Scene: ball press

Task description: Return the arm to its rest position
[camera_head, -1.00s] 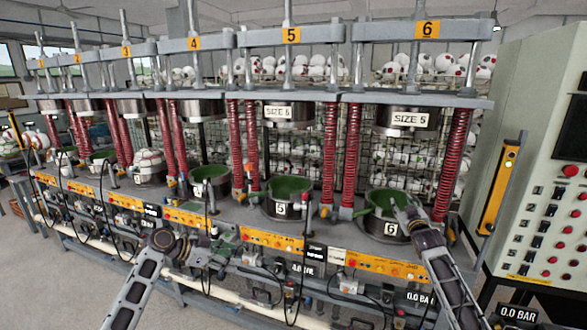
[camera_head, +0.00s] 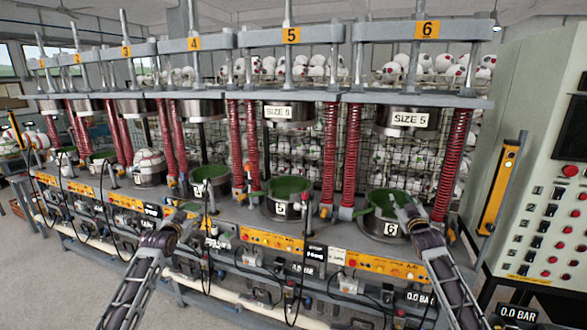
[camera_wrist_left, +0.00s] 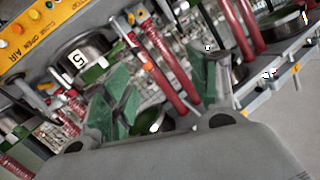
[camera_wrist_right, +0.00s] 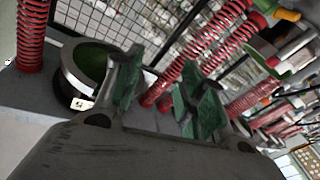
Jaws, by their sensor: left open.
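My left gripper (camera_head: 186,217) is in front of the press bench, below and left of the station 4 bowl (camera_head: 210,181). In the left wrist view its green-padded fingers (camera_wrist_left: 160,90) stand apart with nothing between them. My right gripper (camera_head: 405,207) is in front of the station 6 bowl (camera_head: 378,227) and hides part of its rim. In the right wrist view its green-padded fingers (camera_wrist_right: 162,92) are apart and empty, with a green-lined bowl (camera_wrist_right: 78,80) beside them. The head view does not show whether the right fingers touch the bowl.
The press bench carries red springs (camera_head: 450,165), several bowls and a row of yellow control panels (camera_head: 270,241). The station 5 bowl (camera_head: 288,208) stands between the grippers. A grey control cabinet (camera_head: 525,190) is at the right. Grey floor (camera_head: 75,285) is clear at the lower left.

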